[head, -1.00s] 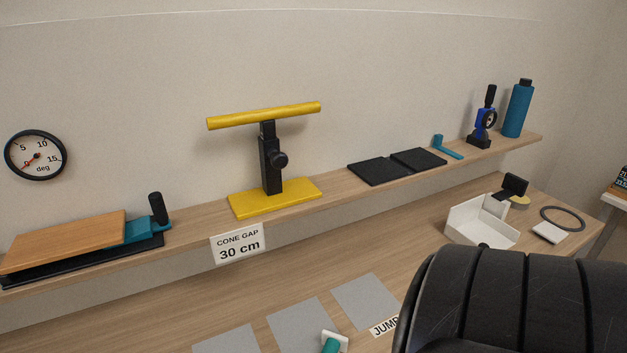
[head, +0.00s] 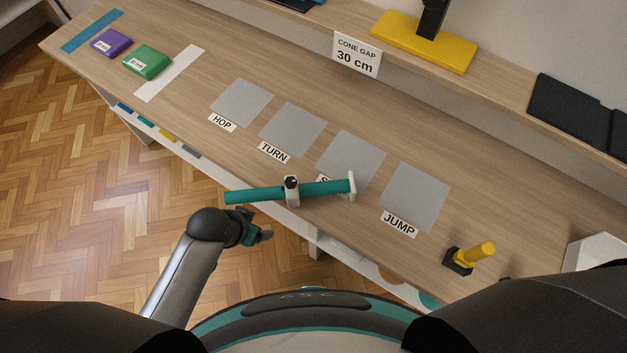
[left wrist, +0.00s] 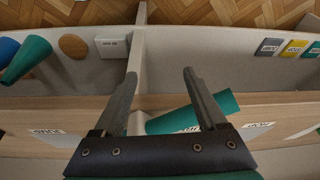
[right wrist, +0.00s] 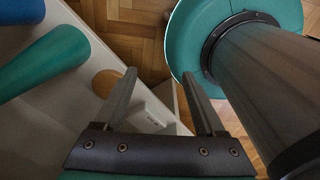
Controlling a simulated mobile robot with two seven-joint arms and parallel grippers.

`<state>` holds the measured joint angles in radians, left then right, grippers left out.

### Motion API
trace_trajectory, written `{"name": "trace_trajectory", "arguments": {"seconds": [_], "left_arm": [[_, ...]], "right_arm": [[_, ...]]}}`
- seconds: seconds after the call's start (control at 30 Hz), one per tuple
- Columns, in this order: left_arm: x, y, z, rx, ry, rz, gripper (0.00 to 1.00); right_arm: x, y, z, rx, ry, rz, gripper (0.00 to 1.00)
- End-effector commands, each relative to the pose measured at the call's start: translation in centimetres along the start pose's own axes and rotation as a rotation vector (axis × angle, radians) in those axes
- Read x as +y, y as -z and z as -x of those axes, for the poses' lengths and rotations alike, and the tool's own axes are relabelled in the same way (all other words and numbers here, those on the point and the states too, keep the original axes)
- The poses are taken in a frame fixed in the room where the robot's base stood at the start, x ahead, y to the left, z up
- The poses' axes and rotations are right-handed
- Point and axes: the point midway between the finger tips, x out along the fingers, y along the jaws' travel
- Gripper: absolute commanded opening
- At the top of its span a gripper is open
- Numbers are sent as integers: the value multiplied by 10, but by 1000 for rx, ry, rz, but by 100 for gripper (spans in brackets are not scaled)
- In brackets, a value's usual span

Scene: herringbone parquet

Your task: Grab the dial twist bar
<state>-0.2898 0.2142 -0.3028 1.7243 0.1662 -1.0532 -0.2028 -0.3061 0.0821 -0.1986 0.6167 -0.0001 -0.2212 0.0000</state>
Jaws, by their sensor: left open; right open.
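The dial twist bar appears to be the teal bar (head: 325,188) with a black-and-white dial collar (head: 291,190) and a white end piece. It lies along the table's front edge, its left end overhanging. My left gripper (head: 260,232) is just below and in front of that left end, apart from it. In the left wrist view my left gripper (left wrist: 160,73) is open and empty, with the bar (left wrist: 195,113) beyond the right finger, partly hidden by it. My right gripper (right wrist: 159,73) shows only in the right wrist view, open and empty.
Grey squares (head: 415,196) lie on the table behind the bar. A yellow handle on a black base (head: 458,262) stands to the right. Purple (head: 111,42) and green (head: 147,62) blocks are far left.

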Motion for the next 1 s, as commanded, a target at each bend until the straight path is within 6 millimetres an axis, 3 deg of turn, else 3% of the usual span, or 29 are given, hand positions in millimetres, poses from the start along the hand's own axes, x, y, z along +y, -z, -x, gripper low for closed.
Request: {"name": "trace_trajectory", "arguments": {"seconds": [0.03,0.2,0.33,0.5,0.63,0.73,1.0], "left_arm": [[1,17,20,21,-6,-31,74],[14,81,76,103,-68,-316,74],[26,110,98,140,-120,-587,74],[34,126,119,157,-170,-866,74],[37,128,125,157,-190,-970,74],[40,128,119,157,-199,-994,74],[52,130,70,158,-200,-991,74]], "right_arm": [[-1,2,6,2,1,0,72],[-1,5,18,6,2,0,72],[-4,9,23,12,6,-2,72],[-6,15,28,21,9,-2,72],[-6,15,29,20,8,-1,72],[-4,14,27,19,6,0,72],[-1,10,15,15,1,2,72]]}}
